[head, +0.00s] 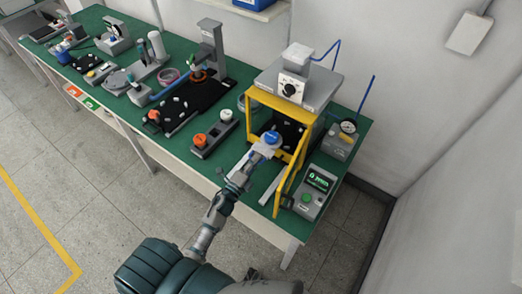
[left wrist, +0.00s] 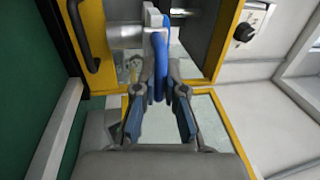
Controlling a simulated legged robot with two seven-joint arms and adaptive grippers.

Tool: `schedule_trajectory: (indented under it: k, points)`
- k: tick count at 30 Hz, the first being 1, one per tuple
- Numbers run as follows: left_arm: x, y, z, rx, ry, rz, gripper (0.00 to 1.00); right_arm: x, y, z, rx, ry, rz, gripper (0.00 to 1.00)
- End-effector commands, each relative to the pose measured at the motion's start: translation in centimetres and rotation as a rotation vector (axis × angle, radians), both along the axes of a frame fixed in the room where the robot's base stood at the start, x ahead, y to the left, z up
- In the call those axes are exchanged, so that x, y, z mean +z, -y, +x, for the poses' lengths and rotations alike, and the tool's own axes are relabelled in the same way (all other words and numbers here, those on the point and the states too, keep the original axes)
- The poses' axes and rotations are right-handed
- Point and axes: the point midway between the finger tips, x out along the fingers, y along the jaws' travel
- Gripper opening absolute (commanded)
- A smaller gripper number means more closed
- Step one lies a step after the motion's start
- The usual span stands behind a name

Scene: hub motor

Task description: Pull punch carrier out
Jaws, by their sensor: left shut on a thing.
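The punch press (head: 300,90) is a grey machine with a yellow-framed opening. Its yellow door (head: 289,178) stands open toward the front right. A round blue handle (head: 270,136), which I take to be on the punch carrier, sits at the opening. My left gripper (head: 264,144) is on this handle, and its fingers partly cover it. In the left wrist view my left gripper (left wrist: 158,72) is shut with the blue handle (left wrist: 158,50) between its fingers. The rest of the carrier is mostly hidden inside the press. My right gripper is not in view.
A grey control box with a green screen (head: 317,180) stands right of the door. A gauge unit (head: 340,142) is behind it. The green table (head: 225,165) is bare in front of the press.

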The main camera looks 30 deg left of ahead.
Motion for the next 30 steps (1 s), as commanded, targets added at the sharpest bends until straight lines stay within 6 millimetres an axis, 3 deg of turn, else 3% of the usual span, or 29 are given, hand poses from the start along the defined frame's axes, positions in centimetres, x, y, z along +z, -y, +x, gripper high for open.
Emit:
schedule_trajectory:
  k: [6,11,18,22,30]
  points:
    - [-0.2,0.1,-2.6,-0.006,-0.004,-0.001,0.0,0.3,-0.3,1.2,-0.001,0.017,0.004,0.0]
    - [-0.4,0.0,-3.1,-0.006,-0.005,-0.001,0.0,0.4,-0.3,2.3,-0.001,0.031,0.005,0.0]
    - [-0.4,0.0,-3.0,-0.006,-0.004,-0.001,0.0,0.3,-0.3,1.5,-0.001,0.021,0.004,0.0]
    - [-0.3,-0.1,-3.0,-0.006,-0.003,0.0,0.36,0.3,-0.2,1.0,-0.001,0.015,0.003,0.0]
    - [-0.1,-0.6,-3.0,-0.003,0.001,-0.003,0.36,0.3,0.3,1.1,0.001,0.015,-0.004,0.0]
